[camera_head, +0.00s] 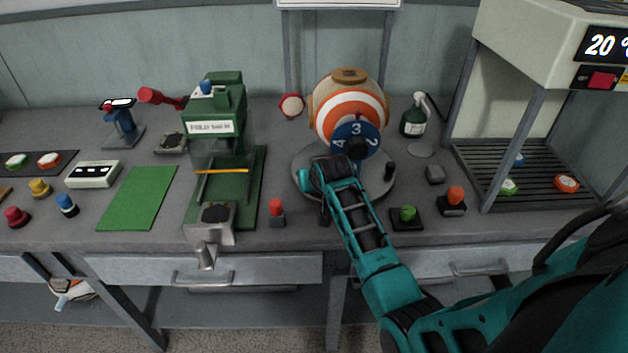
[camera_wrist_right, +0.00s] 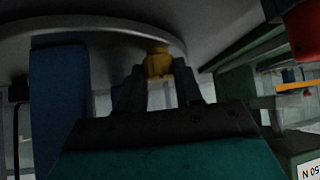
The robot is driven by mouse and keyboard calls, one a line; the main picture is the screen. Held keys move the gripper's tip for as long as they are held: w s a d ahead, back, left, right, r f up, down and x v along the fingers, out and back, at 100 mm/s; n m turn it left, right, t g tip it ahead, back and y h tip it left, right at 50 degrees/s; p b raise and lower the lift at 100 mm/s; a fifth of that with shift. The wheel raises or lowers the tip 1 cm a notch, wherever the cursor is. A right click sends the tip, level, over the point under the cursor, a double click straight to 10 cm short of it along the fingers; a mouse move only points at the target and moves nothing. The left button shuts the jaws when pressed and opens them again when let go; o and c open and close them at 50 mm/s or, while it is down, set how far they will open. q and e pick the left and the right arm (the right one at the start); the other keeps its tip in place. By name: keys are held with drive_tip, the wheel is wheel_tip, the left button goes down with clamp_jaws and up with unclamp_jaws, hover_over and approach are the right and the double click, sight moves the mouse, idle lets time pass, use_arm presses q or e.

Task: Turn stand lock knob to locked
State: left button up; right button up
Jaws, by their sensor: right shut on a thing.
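The round grey stand (camera_head: 301,178) holds a striped orange and white ball (camera_head: 340,98), with a blue numbered dial (camera_head: 345,130) in front. In the right wrist view the stand's grey disc (camera_wrist_right: 95,32) spans the top. A small yellow knob (camera_wrist_right: 158,62) sits just under its rim, between the fingertips of my right gripper (camera_wrist_right: 160,74). The gripper is shut on this knob. The knob's lock marking cannot be read. In the head view my teal right arm reaches the stand's front left, and the knob is hidden. My left gripper is not in view.
A green press (camera_head: 217,120) stands left of the stand. A red button (camera_head: 276,208) is close to the arm's left, and a green button (camera_head: 407,214) to its right. A dark green bottle (camera_head: 413,122) and a rack (camera_head: 520,205) stand further right.

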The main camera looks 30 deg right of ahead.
drive_tip(key=c, duration=0.3)
